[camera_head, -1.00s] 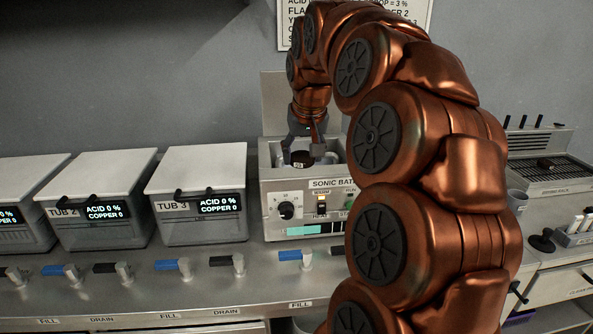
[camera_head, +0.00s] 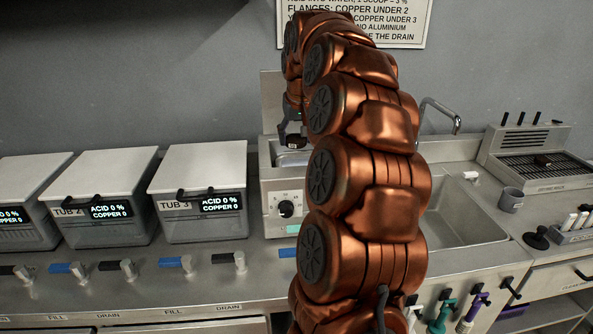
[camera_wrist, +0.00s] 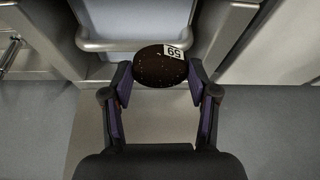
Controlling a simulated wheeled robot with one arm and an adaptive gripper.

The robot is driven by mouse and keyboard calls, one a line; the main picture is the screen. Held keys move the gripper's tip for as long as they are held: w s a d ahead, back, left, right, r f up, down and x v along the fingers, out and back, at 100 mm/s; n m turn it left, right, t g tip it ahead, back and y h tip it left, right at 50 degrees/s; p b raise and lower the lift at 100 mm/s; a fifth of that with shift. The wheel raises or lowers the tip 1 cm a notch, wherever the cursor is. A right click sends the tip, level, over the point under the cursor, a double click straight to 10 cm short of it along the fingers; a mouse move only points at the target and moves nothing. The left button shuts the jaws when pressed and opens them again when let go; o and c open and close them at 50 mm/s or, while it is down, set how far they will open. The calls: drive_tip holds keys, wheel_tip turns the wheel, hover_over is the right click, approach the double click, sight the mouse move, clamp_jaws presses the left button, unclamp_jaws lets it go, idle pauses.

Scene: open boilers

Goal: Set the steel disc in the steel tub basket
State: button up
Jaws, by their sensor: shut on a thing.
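A dark, speckled round disc (camera_wrist: 155,68) with a small white number tag is between my fingertips in the wrist view. My gripper (camera_wrist: 160,73) is shut on it at its two sides. In the head view, my gripper (camera_head: 291,134) is over the open sonic bath (camera_head: 272,185), partly hidden by my arm. Tub 2 (camera_head: 95,205) and Tub 3 (camera_head: 200,190) stand to the left with white lids down; both displays read acid 0 %, copper 0. Another tub (camera_head: 20,205) is cut off at the left edge. No basket shows.
A sink (camera_head: 460,215) with a tap (camera_head: 442,112) lies right of my arm. Fill and drain taps (camera_head: 175,264) line the counter front. A sign (camera_head: 355,22) hangs above.

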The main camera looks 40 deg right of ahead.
sight(297, 140)
drive_tip(key=shift+s+f+p, duration=0.1)
drive_tip(key=shift+f+p, duration=0.25)
drive_tip(key=shift+f, duration=1.15)
drive_tip(key=shift+s+a+f+p, duration=0.1)
drive_tip(key=shift+f+p, duration=0.45)
drive_tip(key=shift+f, duration=2.2)
clamp_jaws()
wheel_tip(297, 140, down, 2)
drive_tip(key=shift+f+p, duration=0.15)
drive_tip(key=shift+p, duration=0.35)
drive_tip(key=shift+w+d+f, duration=0.3)
drive_tip(key=shift+w+d, duration=0.05)
drive_tip(key=shift+w, duration=0.1)
drive_tip(key=shift+f, duration=0.35)
drive_tip(key=shift+s+f+b, duration=0.1)
drive_tip(key=shift+f+b, duration=0.2)
drive_tip(key=shift+b, duration=0.15)
